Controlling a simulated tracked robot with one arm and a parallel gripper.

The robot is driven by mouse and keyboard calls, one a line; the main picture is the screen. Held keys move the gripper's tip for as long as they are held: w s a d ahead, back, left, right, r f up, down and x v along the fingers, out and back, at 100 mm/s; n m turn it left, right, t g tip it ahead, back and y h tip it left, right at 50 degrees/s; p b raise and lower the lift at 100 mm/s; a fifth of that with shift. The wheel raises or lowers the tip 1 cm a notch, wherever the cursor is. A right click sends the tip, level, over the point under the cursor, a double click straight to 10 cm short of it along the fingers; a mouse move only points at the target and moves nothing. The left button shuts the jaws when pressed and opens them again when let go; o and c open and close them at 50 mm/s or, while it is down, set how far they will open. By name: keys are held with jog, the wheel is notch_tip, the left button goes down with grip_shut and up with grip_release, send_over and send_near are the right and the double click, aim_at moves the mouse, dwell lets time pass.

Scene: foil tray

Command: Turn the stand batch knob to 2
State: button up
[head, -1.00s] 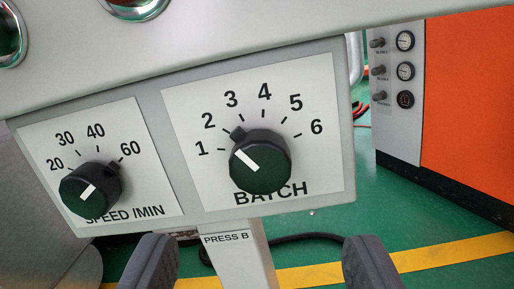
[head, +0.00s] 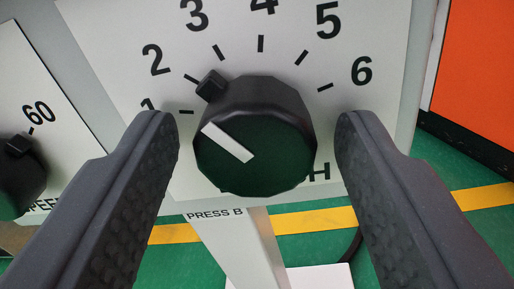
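The batch knob (head: 265,140) is a dark green-black dial with a white bar and a small black pointer tab at its rim. The tab points up and left, close to the tick beside the number 2. The knob sits on a white scale plate (head: 290,60) printed with numbers from 1 to 6; its lower lettering is partly hidden by the knob. My gripper (head: 258,125) is open, with one dark finger on each side of the knob. Gaps show between both fingers and the knob. The number 1 is partly hidden by the left finger.
The speed knob (head: 18,180) is at the left edge, beyond the left finger. A grey post (head: 240,245) labelled PRESS B runs down below the plate. An orange cabinet (head: 475,90) stands at the right behind. The green floor with a yellow line shows below.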

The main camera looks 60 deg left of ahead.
jog(key=c, duration=0.8)
jog(key=shift+o, duration=0.2)
jog(key=shift+n+p, duration=0.55)
jog(key=shift+n, duration=0.65)
jog(key=o, duration=1)
jog(key=shift+d, duration=0.1)
jog(key=p+v, duration=0.2)
jog(key=v, duration=1.1)
jog(key=shift+s+d, duration=0.2)
jog(key=shift+s, duration=0.05)
